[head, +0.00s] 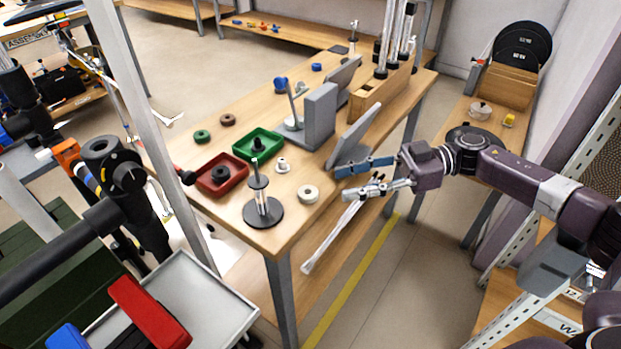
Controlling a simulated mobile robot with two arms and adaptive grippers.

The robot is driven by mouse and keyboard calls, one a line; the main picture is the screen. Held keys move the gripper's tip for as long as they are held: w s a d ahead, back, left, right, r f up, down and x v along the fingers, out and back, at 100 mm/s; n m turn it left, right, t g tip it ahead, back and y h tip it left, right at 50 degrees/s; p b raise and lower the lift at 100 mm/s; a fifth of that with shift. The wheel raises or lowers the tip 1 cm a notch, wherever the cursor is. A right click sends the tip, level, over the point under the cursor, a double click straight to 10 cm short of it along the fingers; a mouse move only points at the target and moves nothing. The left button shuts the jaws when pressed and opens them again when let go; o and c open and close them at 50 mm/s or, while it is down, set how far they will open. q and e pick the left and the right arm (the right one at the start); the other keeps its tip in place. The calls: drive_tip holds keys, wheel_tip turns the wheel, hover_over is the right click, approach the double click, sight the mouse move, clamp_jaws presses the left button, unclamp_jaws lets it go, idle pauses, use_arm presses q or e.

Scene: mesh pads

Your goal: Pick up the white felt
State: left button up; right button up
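A thick white ring (308,194), which looks like the white felt, lies flat near the front right edge of the wooden table. A smaller white knobbed piece (281,165) sits behind it to the left. My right gripper (339,182) reaches in from the right, past the table's right edge. Its two long fingers point left toward the white ring, with a gap between them and nothing held. The fingertips are apart from the ring. My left gripper does not show.
A black-based post stand (264,212) is left of the ring. A red tray (222,174) and a green tray (258,144) lie behind. A grey tilted panel (354,137) stands close behind my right gripper. A wooden rack (379,92) stands farther back.

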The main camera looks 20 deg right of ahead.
sight(312, 191)
drive_tip(key=a, duration=0.2)
drive_tip(key=a+f, duration=0.1)
drive_tip(key=a, duration=0.2)
drive_tip(key=w+a, duration=0.1)
drive_tip(key=a, duration=0.1)
drive_tip(key=shift+a+f, duration=0.2)
drive_tip(key=shift+a, duration=0.05)
drive_tip(key=c, duration=0.5)
